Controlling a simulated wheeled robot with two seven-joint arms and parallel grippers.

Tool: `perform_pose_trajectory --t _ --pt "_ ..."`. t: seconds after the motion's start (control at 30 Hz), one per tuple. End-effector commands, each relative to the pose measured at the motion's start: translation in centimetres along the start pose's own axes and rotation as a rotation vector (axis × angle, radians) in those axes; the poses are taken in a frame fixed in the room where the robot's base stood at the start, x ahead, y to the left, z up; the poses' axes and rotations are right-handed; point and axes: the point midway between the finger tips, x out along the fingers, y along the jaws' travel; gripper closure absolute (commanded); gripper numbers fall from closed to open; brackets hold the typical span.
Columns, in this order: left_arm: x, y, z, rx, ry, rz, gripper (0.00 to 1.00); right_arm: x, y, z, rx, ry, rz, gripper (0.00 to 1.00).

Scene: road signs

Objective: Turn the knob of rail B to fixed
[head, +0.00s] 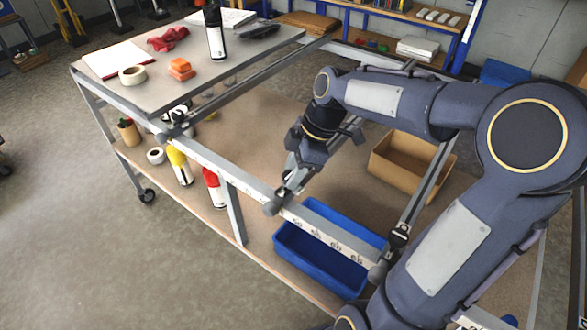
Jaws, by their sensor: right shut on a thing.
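My right gripper (290,184) comes down onto the front bar of a metal frame. It is shut on a small dark knob (281,192) there, mostly hidden by the fingers. Another dark knob (398,235) sits on the right-hand rail (424,188), near its front end. A third dark knob (176,117) sits at the left, where a long rail (255,78) meets the front bar (222,171). I cannot read which rail is marked B or the setting of the held knob. My left gripper is not in view.
A grey tabletop (190,90) at the left holds tape, a red cloth, an orange block and a dark bottle. Below the frame, a lower shelf holds a blue bin (340,225), a cardboard box (385,178) and several bottles. My right arm covers much of the right side.

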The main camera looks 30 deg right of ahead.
Motion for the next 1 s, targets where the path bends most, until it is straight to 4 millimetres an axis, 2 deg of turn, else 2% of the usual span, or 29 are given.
perform_pose_trajectory --t 0.37,1.0 --pt "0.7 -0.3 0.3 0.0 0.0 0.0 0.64 0.1 -0.1 0.0 0.119 0.0 0.052 0.89" --pt "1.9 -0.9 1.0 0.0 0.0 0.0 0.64 0.1 -0.5 -0.2 0.655 0.001 0.276 0.89"
